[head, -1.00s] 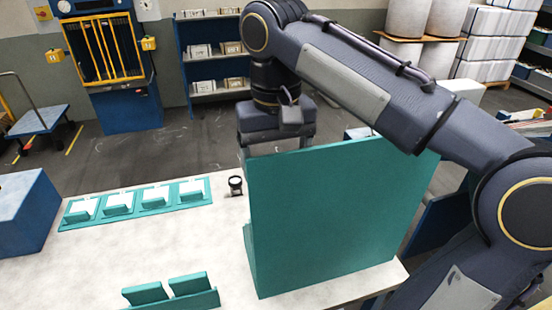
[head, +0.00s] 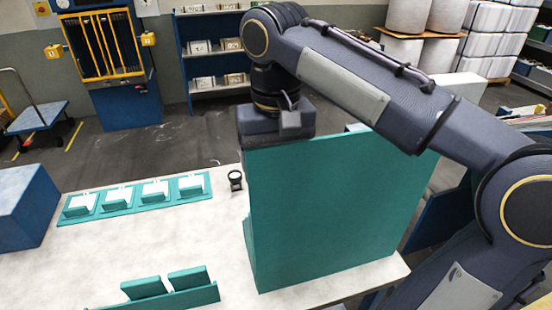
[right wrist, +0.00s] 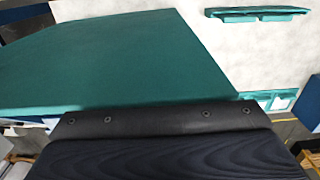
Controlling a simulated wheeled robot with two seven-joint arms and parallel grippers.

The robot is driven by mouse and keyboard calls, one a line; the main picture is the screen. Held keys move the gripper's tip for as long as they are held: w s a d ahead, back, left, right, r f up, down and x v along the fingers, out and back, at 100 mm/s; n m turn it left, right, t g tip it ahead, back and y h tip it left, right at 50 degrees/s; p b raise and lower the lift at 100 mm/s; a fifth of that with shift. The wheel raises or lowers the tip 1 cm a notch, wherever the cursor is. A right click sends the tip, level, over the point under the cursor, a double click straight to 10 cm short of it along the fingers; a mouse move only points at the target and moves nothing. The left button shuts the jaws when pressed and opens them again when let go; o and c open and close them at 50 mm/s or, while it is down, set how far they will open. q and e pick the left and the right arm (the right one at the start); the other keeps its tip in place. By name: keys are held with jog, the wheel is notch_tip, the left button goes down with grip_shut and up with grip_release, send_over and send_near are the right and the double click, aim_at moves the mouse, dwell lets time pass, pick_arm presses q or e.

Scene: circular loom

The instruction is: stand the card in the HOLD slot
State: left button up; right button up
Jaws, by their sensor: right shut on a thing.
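My right gripper (head: 277,132) is at the top edge of a tall teal panel (head: 335,215) standing on the table. Its fingers are hidden behind the panel, so the card in its grip does not show. In the right wrist view only the dark gripper body shows, beside the teal panel (right wrist: 110,60). A teal rack with two raised plates (head: 165,290) lies at the table's front; it also shows in the right wrist view (right wrist: 255,14). I can read no HOLD label. My left gripper is out of view.
A teal strip with several white-faced holders (head: 135,196) lies on the pale table (head: 120,245), left of the panel. A small dark round object (head: 235,180) stands close to the panel's left edge. A blue box (head: 22,205) is at the far left. The table's middle is clear.

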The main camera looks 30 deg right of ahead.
jog(key=shift+f+b, duration=0.7)
jog(key=shift+f, duration=0.45)
jog(key=o, duration=1.1)
jog(key=shift+r, duration=0.1)
notch_tip(320, 180, up, 8)
jog(key=shift+f+p, duration=0.2)
jog(key=shift+p, duration=0.6)
